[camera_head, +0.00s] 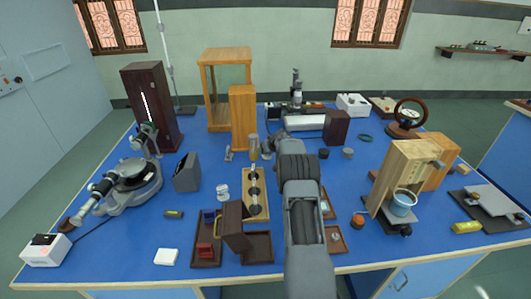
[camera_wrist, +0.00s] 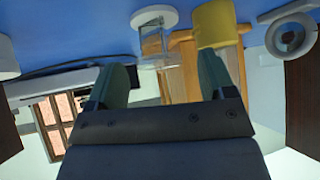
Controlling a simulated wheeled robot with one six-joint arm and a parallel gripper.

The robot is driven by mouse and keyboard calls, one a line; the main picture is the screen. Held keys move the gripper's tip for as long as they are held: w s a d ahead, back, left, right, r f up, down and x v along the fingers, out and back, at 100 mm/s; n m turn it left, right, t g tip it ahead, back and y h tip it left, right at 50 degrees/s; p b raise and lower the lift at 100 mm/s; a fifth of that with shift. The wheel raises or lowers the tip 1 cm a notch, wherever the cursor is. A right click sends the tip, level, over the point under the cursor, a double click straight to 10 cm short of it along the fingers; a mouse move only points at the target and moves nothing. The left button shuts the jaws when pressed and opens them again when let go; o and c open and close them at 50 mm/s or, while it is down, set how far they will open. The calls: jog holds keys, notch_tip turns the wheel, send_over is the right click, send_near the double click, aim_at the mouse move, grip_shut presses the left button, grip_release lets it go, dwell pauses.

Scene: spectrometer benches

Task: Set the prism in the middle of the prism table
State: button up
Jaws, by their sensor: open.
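The spectrometer (camera_head: 130,183) stands on the left of the blue bench. Its small round table is in the middle of the instrument, too small to make out clearly. My gripper (camera_head: 268,146) is over the bench's middle, far right of the spectrometer. In the wrist view its two dark fingers (camera_wrist: 159,78) are apart with nothing held. Beyond them a clear glass piece (camera_wrist: 156,42) adjoins a white disc (camera_wrist: 154,17); I cannot tell whether it is the prism. A small white-and-clear item (camera_head: 222,191) stands mid-bench, also unclear.
A tall wooden block (camera_head: 242,115) and a glass-sided wooden case (camera_head: 228,68) stand behind my gripper. A dark box (camera_head: 187,172) stands right of the spectrometer. Dark trays (camera_head: 257,247) lie in front. A yellow cylinder (camera_wrist: 215,24) is near the fingers in the wrist view.

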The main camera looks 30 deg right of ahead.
jog(key=shift+p+x, duration=0.4)
jog(key=shift+x, duration=1.35)
jog(key=c, duration=1)
jog(key=shift+c, duration=0.2)
